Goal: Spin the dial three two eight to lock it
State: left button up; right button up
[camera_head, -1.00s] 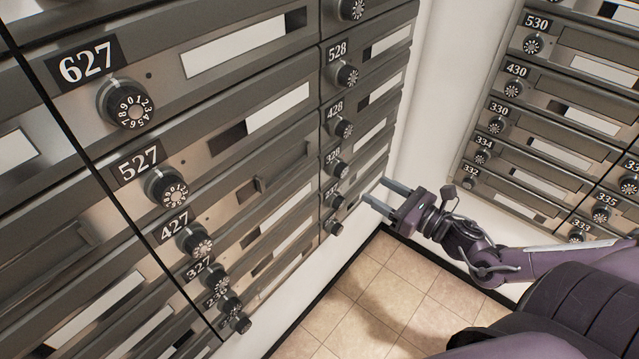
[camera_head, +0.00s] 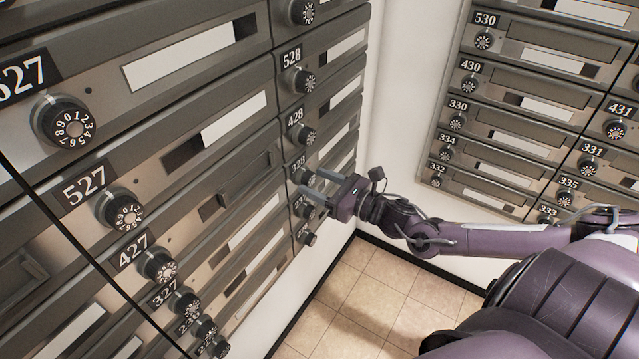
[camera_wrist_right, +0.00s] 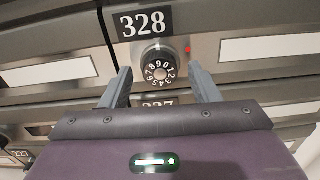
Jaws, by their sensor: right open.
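The black numbered dial (camera_wrist_right: 158,66) of mailbox 328 shows in the right wrist view, just below its number plate (camera_wrist_right: 145,23). A small red light (camera_wrist_right: 187,49) glows right of the dial. In the head view, this dial (camera_head: 303,175) sits in the right column of the left wall, below the 428 dial. My right gripper (camera_head: 307,184) is open in front of it. In the right wrist view its fingers (camera_wrist_right: 158,85) are apart, one at each side below the dial, with nothing between them. I cannot tell whether they touch the box front. My left gripper is not in view.
Other dials are close by: the 428 dial (camera_head: 305,135) above and another dial (camera_head: 306,238) below. A second mailbox wall (camera_head: 520,110) stands at the right. The tiled floor (camera_head: 375,300) between is clear.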

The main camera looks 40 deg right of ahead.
jog(key=c, duration=1)
jog(key=shift+m+p, duration=0.3)
